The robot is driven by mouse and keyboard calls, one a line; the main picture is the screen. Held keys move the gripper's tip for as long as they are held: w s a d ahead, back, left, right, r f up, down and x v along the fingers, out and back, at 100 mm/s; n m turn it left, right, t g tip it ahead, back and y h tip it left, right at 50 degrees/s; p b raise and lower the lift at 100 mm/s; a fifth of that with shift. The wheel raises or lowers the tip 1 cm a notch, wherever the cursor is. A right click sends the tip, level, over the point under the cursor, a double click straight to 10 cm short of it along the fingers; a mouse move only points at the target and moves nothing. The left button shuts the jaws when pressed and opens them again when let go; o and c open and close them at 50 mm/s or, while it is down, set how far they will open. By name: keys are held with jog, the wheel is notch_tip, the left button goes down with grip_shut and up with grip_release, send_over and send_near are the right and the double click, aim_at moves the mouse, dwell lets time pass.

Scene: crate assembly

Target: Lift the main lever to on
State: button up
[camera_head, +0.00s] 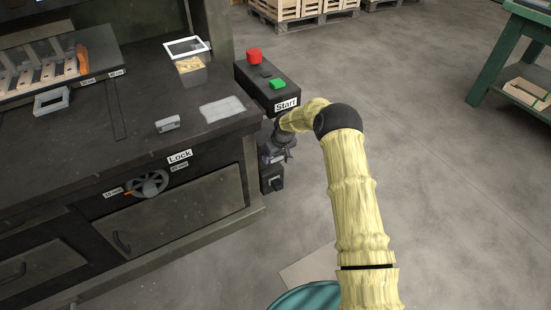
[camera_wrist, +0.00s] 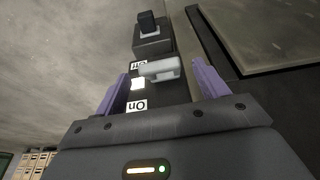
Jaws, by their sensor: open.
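The main lever (camera_wrist: 161,68) has a light grey handle and shows in the wrist view, beside the "Off" label (camera_wrist: 138,66). The "On" label (camera_wrist: 136,106) is on the same dark panel, closer to my gripper's body; both labels read upside down. My gripper (camera_wrist: 159,72) is open, with one purple finger on each side of the handle. I cannot tell whether either finger touches it. In the head view my gripper (camera_head: 277,153) is at the right end of the workbench, in front of a dark switch box (camera_head: 271,180). The lever is not clear there.
The workbench (camera_head: 215,128) edge is just left of my gripper. Above it is a black control box (camera_head: 262,84) with a red button (camera_head: 254,56), a green button (camera_head: 278,84) and a "Start" label. A hand wheel (camera_head: 148,184) is on the bench front.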

jog(key=a+p+v, duration=0.1)
jog(key=v, duration=0.5)
jog(key=shift+d+r, duration=0.2)
jog(key=shift+d, duration=0.3)
